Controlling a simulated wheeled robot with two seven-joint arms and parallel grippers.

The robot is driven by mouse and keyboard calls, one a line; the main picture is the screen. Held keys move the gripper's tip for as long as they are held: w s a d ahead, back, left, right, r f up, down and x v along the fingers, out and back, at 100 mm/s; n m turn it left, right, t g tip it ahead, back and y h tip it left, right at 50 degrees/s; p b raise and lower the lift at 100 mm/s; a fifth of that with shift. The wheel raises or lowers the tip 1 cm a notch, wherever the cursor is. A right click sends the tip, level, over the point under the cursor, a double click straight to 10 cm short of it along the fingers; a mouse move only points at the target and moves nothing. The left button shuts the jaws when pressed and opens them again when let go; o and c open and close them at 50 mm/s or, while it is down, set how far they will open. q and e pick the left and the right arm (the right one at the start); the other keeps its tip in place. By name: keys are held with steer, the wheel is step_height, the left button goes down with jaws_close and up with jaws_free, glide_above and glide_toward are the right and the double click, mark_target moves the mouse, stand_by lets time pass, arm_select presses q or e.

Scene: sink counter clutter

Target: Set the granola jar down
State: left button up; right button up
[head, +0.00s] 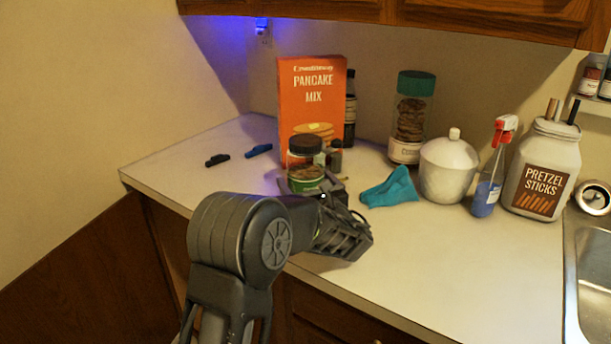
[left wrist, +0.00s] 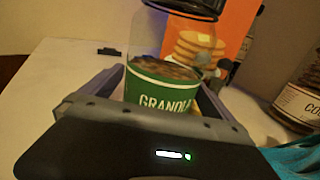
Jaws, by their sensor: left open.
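The granola jar (head: 306,178) stands upright at the front of the pancake mix box, with a dark lid and a green label. In the left wrist view the jar (left wrist: 160,92) shows its "GRANOLA" label and brown contents. My left gripper (head: 312,188) is open, with one finger on each side of the jar's lower part. The jar's base is hidden behind the gripper, so its contact with the counter cannot be seen directly. My right gripper is not in view.
The orange pancake mix box (head: 312,105) is close behind the jar. A teal cloth (head: 391,188), white canister (head: 448,168), spray bottle (head: 489,180), cookie jar (head: 411,120) and pretzel jar (head: 544,170) stand to the right. Two small dark clips lie left. The front right counter is clear.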

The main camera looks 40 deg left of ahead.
arm_select(q)
steer(key=shift+c, duration=0.6)
steer(key=shift+w+r, duration=0.1)
steer(key=c, duration=1.8)
